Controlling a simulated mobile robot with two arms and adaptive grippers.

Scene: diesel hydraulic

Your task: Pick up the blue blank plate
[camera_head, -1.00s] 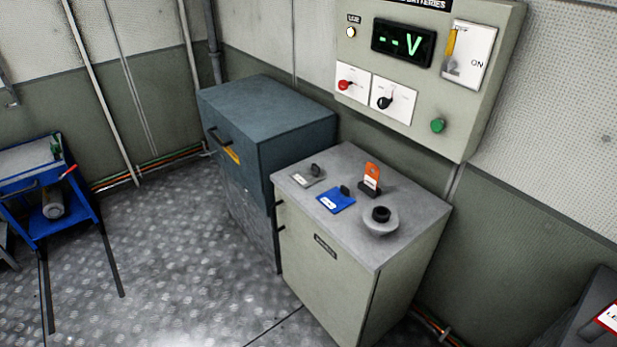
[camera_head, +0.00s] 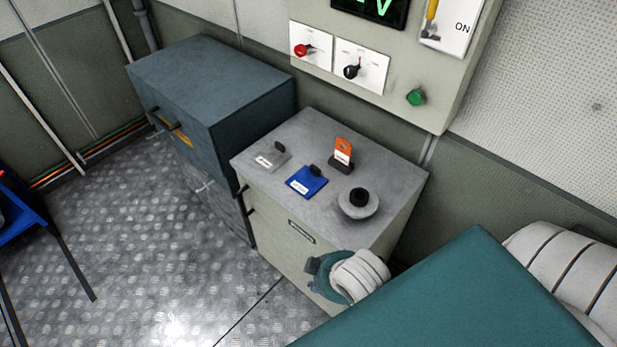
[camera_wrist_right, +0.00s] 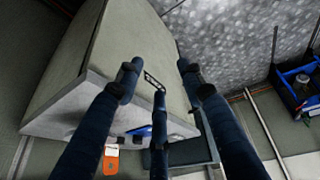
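The blue blank plate (camera_head: 306,181) lies flat on the grey top of the small cabinet, with a black knob at its upper right corner. In the right wrist view a strip of the blue plate (camera_wrist_right: 141,130) shows beyond the cabinet edge, partly hidden by a finger. My right gripper (camera_wrist_right: 158,80) has its dark blue fingers spread apart with nothing between them. In the head view my right arm comes in from the lower right, and its hand end (camera_head: 335,277) is in front of the cabinet's front face, below the plate. My left gripper is not in view.
On the cabinet top (camera_head: 300,130) are a grey plate (camera_head: 268,161) left of the blue one, an orange-tagged piece (camera_head: 342,152) behind it, and a round grey knob (camera_head: 358,203) to its right. A dark blue-grey cabinet (camera_head: 212,85) stands left, a control panel (camera_head: 390,45) behind.

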